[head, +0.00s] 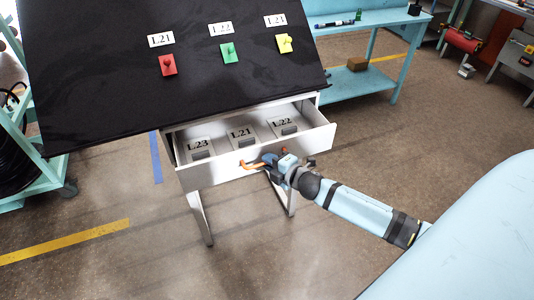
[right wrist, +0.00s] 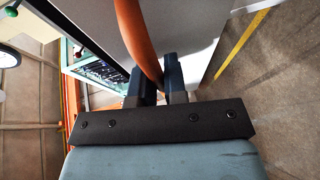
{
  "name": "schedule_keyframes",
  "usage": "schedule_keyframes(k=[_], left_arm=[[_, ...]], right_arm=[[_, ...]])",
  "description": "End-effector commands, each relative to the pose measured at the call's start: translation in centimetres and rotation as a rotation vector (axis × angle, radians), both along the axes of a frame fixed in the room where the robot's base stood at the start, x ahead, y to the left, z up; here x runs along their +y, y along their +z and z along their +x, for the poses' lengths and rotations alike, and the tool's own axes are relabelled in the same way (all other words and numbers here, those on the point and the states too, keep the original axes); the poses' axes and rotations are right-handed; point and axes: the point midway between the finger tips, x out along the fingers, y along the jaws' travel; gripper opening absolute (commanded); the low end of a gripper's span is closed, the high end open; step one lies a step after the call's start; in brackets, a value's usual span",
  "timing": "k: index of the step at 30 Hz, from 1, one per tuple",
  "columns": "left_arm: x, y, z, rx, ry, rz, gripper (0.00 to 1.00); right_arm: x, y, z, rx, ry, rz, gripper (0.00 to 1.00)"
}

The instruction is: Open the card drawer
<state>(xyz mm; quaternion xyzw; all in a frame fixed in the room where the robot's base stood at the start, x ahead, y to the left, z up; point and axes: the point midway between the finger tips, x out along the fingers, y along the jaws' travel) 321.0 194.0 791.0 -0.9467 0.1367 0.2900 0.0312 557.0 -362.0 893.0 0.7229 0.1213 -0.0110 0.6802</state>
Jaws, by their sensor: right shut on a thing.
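The card drawer (head: 255,163) is a white drawer under a black sloped board (head: 120,75). It stands pulled out, and cards marked L23 (head: 199,146), L21 (head: 241,133) and L22 (head: 284,124) show inside it. Its orange handle (head: 250,166) is on the front panel and also shows in the right wrist view (right wrist: 138,40). My right gripper (head: 270,161) is at the drawer front, shut on the handle; its fingers (right wrist: 160,80) close around the orange bar in the right wrist view. My left gripper is not in view.
Red (head: 168,65), green (head: 228,53) and yellow (head: 285,44) tags hang on the board under labels L21, L22 and L23. A blue workbench (head: 375,22) stands behind at right, a green cart (head: 35,165) at left. The floor before the drawer is clear.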

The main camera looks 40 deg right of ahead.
Motion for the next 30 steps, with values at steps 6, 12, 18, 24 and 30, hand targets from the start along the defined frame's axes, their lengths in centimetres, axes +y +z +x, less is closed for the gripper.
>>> schedule_keyframes(k=[6, 12, 18, 24, 30], left_arm=[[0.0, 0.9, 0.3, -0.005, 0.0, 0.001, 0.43], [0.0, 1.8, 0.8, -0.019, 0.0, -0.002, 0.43], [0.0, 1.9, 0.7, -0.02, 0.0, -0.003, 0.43], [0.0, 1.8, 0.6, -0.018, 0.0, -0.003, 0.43], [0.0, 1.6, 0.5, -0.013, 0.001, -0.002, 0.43]], right_arm=[[0.8, 0.4, -3.4, -0.004, -0.001, 0.001, 0.0], [1.2, 0.3, -5.4, -0.004, -0.001, 0.001, 0.0], [1.3, 0.3, -6.0, -0.005, -0.001, 0.0, 0.0], [1.4, 0.2, -6.1, -0.005, -0.001, -0.001, 0.0], [1.4, 0.2, -6.0, -0.005, -0.001, -0.001, 0.31]])
